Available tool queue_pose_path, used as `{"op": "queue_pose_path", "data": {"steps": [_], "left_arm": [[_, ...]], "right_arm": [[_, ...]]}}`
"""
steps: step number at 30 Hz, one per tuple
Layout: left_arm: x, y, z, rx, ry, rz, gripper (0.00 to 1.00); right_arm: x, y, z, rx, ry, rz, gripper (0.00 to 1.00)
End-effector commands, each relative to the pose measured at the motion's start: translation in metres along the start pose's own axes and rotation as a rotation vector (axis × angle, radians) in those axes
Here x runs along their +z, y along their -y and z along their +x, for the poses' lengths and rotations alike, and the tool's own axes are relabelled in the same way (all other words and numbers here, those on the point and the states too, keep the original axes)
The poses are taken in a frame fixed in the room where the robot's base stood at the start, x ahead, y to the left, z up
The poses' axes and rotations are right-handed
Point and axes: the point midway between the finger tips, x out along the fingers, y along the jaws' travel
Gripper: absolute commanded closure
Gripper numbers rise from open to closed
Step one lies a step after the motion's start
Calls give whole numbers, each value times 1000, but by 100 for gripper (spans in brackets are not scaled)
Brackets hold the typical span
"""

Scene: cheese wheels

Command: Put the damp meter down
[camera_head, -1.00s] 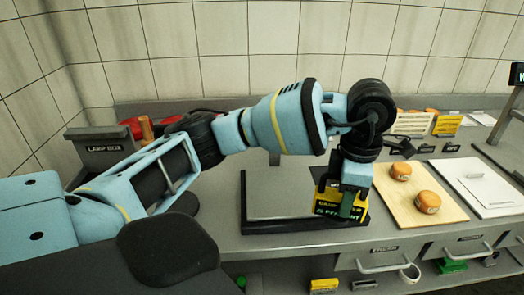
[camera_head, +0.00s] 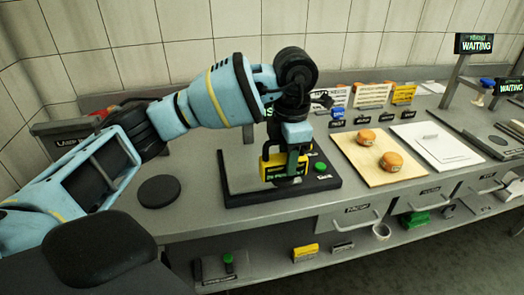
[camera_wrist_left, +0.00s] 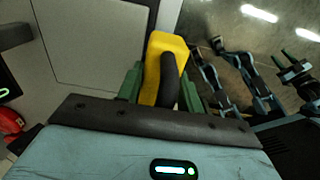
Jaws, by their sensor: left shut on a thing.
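The damp meter (camera_head: 271,169) is a yellow and black box with a dark handle. My left gripper (camera_head: 297,158) is shut on it, over the front middle of a black-framed pad (camera_head: 240,197). I cannot tell whether the meter touches the pad. In the left wrist view, the meter's yellow body (camera_wrist_left: 154,72) and black handle sit between the green fingers (camera_wrist_left: 165,88). Its underside is hidden there. Teal and black arm parts show at the right of that view; my right gripper cannot be made out clearly.
A green button (camera_head: 320,167) is at the pad's right end. Right of it, a wooden board (camera_head: 355,160) holds two orange cheese wheels (camera_head: 391,161), beside a white board (camera_head: 440,150). A dark round disc (camera_head: 159,191) lies left of the pad. Small signs stand behind.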

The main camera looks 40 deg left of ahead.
Motion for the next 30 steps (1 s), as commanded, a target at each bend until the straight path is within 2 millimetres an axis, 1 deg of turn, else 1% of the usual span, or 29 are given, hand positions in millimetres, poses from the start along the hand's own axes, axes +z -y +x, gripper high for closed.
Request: {"op": "queue_pose_path", "data": {"steps": [1,6,9,12,15,22,25,26,30], "left_arm": [[-4,-12,0,1,1,-6,99],[-14,-50,3,1,1,-6,99],[-19,-69,5,1,2,-4,99],[-24,-84,7,1,2,-3,99],[-25,-92,8,2,2,0,99],[-26,-96,8,1,2,1,99],[-28,-102,9,2,2,-1,99],[-29,-104,11,1,1,0,99],[-29,-102,32,0,0,2,99]], "right_arm": [[-2,0,-1,0,-3,0,64],[-4,0,-1,1,-7,0,64],[-4,0,-2,1,-7,0,64],[-3,0,-2,1,-5,0,64],[-2,0,-3,1,-1,0,64],[3,1,-5,0,7,1,64],[3,1,-5,0,7,1,64],[2,1,-5,0,6,1,64],[-2,0,-6,1,0,0,64]]}}
